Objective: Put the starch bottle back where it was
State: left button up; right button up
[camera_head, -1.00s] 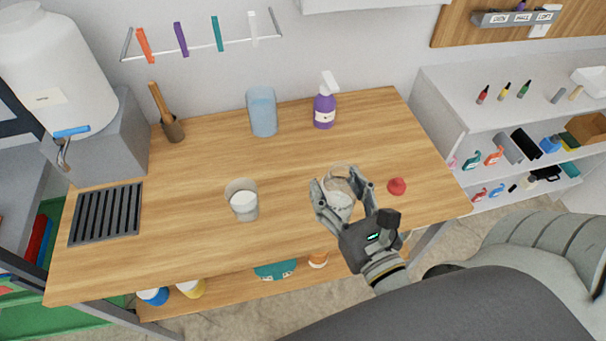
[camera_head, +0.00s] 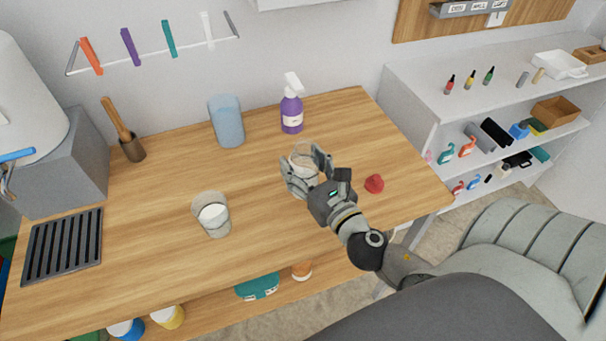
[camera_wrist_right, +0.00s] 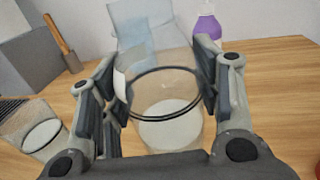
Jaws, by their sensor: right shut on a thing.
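My right gripper (camera_head: 306,170) is shut on a clear glass jar (camera_head: 303,154) with white contents, near the table's middle. The jar also shows in the right wrist view (camera_wrist_right: 168,103), roughly upright between the fingers, with a dark ring around it. No label is readable, so I cannot tell for sure that it is the starch bottle. I cannot tell whether its base touches the table. A purple spray bottle (camera_head: 292,113) with a white head and a label stands behind it. A red lid-like piece (camera_head: 374,184) lies to its right. My left gripper is out of view.
The wooden table (camera_head: 150,245) holds a glass with white contents (camera_head: 212,214), a blue translucent container (camera_head: 227,121), a wooden-handled tool in a holder (camera_head: 125,135) and a dark grate (camera_head: 63,245). A white shelf (camera_head: 425,95) stands right. The table's back right is clear.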

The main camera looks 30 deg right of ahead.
aim_at(303, 175)
jog(key=f, duration=0.1)
jog(key=f+b, duration=0.1)
jog(key=f, duration=0.1)
jog(key=shift+w+d+f, duration=0.3)
jog(key=shift+w, duration=0.1)
jog(key=shift+a+f, duration=0.1)
jog(key=shift+f, duration=0.15)
jog(key=shift+b, duration=0.3)
jog(key=o, duration=0.8)
jog(key=shift+f, duration=0.2)
jog(key=o, duration=0.4)
jog(key=shift+r, duration=0.1)
